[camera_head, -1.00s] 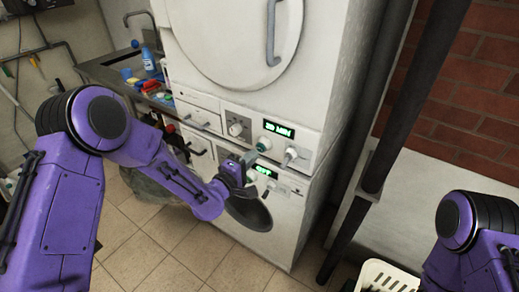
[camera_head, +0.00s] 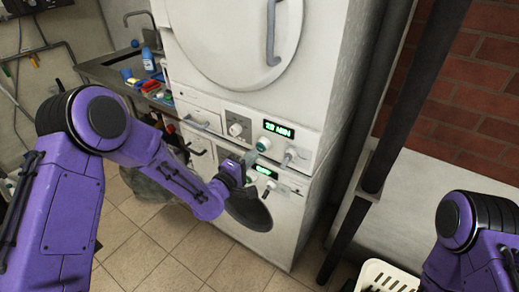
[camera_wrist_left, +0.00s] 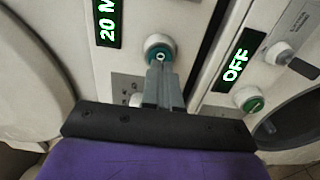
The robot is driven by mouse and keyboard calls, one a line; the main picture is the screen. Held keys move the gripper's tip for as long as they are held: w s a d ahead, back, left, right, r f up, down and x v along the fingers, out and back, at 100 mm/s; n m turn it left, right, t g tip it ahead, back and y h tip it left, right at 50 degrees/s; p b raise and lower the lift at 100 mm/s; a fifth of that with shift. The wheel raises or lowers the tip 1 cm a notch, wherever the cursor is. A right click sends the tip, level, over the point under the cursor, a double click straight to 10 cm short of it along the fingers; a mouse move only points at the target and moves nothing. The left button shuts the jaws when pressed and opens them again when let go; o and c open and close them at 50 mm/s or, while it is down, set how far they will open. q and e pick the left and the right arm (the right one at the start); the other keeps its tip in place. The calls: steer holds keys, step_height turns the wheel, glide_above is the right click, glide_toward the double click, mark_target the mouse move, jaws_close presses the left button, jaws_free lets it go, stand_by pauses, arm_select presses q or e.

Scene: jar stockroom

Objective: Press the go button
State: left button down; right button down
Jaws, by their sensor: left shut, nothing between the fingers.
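A round teal-rimmed button (camera_head: 263,144) sits on the white upper machine's panel, beside the green "20 MIN" display (camera_head: 279,129). In the left wrist view this button (camera_wrist_left: 160,50) is straight in front of my fingertips. My left gripper (camera_head: 250,157) is shut and empty, its tips at or just short of the button; I cannot tell whether they touch. A second green button (camera_wrist_left: 250,103) is on the lower machine below the "OFF" display (camera_wrist_left: 236,64). I can read no "go" label. My right gripper is out of view; only part of its arm shows.
A lever knob (camera_head: 290,155) sticks out right of the button, and a round dial (camera_head: 236,129) lies to its left. The lower machine's dark round door (camera_head: 250,212) is below my gripper. A dark pipe (camera_head: 385,140) stands at right, above a white basket (camera_head: 385,278).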

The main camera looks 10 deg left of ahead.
arm_select(q)
steer(key=shift+x, duration=1.1)
stand_by(0.5)
steer(key=shift+s, duration=0.1)
steer(key=v, duration=0.9)
stand_by(0.3)
